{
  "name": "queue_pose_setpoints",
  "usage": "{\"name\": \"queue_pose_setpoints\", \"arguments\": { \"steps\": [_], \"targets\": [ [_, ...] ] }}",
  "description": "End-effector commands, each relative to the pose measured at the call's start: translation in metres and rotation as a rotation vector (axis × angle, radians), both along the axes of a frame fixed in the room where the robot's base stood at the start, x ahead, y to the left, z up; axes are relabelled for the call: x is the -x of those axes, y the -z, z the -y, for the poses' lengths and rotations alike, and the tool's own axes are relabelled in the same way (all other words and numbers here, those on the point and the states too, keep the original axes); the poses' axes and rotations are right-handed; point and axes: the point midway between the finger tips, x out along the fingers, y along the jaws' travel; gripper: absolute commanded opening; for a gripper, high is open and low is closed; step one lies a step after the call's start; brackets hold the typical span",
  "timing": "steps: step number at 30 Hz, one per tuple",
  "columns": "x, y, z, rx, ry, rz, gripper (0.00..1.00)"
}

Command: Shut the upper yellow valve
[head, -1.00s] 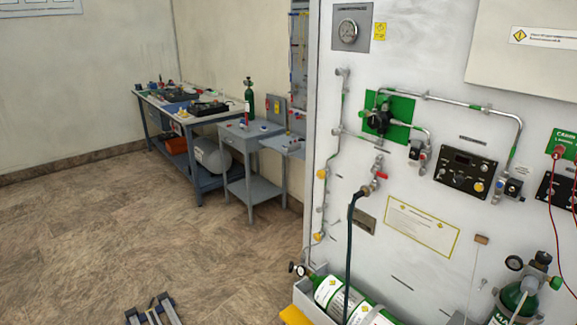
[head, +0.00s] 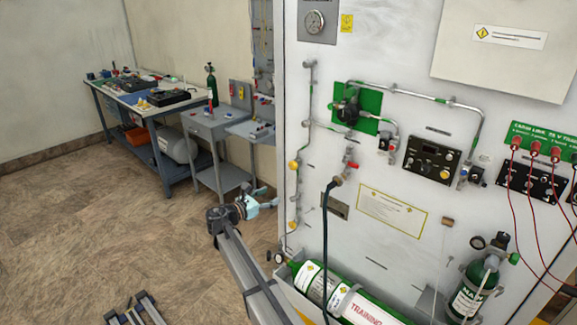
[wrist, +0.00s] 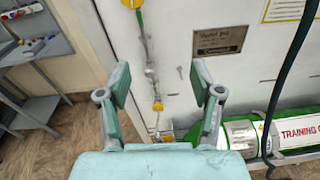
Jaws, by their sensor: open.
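The upper yellow valve (head: 293,165) sits on a thin vertical pipe near the left edge of the white panel. In the wrist view the upper yellow valve (wrist: 132,3) is at the top edge, partly cut off. A lower yellow valve (head: 292,224) is on the same pipe; in the wrist view this lower valve (wrist: 157,106) shows between the fingers, beyond them. My gripper (head: 272,198) is open and empty, left of the pipe in the head view and at a height between the two valves. Its two fingers (wrist: 161,82) are spread wide in the wrist view.
A black hose (head: 325,240) hangs right of the pipe from a red-handled valve (head: 351,166). A grey side table (head: 208,126) stands left behind.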

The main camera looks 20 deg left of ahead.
Motion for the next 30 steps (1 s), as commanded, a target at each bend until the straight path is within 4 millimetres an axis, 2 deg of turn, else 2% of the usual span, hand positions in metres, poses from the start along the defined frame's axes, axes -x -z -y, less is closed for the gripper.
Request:
{"name": "queue_pose_setpoints", "arguments": {
  "steps": [1, 3, 7, 14, 30],
  "targets": [
    [0.0, -0.019, -0.017, 0.036, -0.016, 0.02, 0.65],
    [0.002, -0.034, -0.029, 0.079, -0.028, 0.038, 0.65],
    [0.002, -0.047, -0.036, 0.111, -0.037, 0.052, 0.65],
    [-0.023, -0.048, -0.027, 0.114, -0.035, 0.052, 0.65],
    [-0.123, -0.048, 0.008, 0.111, -0.035, 0.051, 0.65]
  ]
}}
